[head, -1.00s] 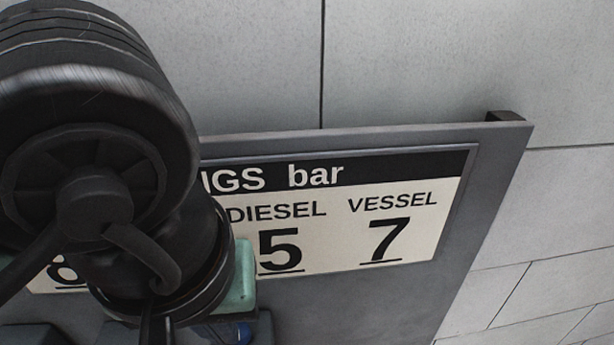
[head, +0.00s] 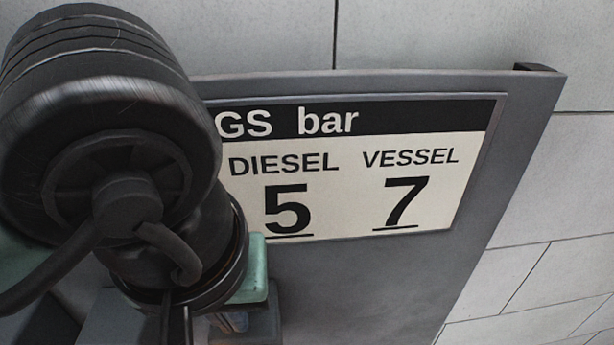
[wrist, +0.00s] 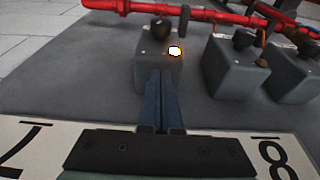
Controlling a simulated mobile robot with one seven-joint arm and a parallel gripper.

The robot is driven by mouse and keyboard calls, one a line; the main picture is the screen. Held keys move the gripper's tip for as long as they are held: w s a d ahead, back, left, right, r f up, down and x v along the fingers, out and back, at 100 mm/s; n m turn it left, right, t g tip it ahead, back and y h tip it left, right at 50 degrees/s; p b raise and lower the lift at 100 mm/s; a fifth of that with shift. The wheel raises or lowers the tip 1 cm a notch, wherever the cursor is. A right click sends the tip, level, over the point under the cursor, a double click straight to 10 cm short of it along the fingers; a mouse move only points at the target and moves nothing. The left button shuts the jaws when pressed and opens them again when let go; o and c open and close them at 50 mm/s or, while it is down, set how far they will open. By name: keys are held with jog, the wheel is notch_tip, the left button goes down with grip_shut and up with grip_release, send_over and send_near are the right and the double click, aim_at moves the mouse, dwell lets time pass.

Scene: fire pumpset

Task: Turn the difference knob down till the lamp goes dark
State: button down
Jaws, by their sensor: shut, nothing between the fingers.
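In the wrist view my gripper (wrist: 159,74) is shut, its two blue fingers side by side with nothing between them. The fingers point at a grey switch box (wrist: 147,66), with their tips over its near side. A lamp (wrist: 174,51) on this box glows bright white with an orange rim, just beyond and right of the tips. A dark round knob (wrist: 160,29) stands at the far side of the box, apart from the fingers. I cannot read which knob is the difference knob. In the head view my arm hides the box, knob and lamp.
Two more grey boxes with knobs, a nearer one (wrist: 231,68) and another (wrist: 290,76), stand to the right. A red pipe (wrist: 215,16) runs behind. A settings sign (head: 340,200) reads DIESEL 5 and VESSEL 7 on a grey panel (head: 500,200).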

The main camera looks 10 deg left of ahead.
jog(key=shift+w, duration=0.3)
jog(key=shift+w+d+r+p, duration=0.1)
jog(key=shift+d+p, duration=0.15)
jog(key=shift+p, duration=0.5)
dwell(0.4)
jog(key=shift+s+d, duration=0.1)
jog(key=shift+s, duration=0.15)
dwell(0.5)
jog(key=p+v, duration=0.3)
jog(key=p, duration=0.1)
jog(key=w+p+v, duration=0.1)
jog(key=p+v, duration=0.1)
jog(key=shift+s+r, duration=0.1)
jog(key=shift+r, duration=0.35)
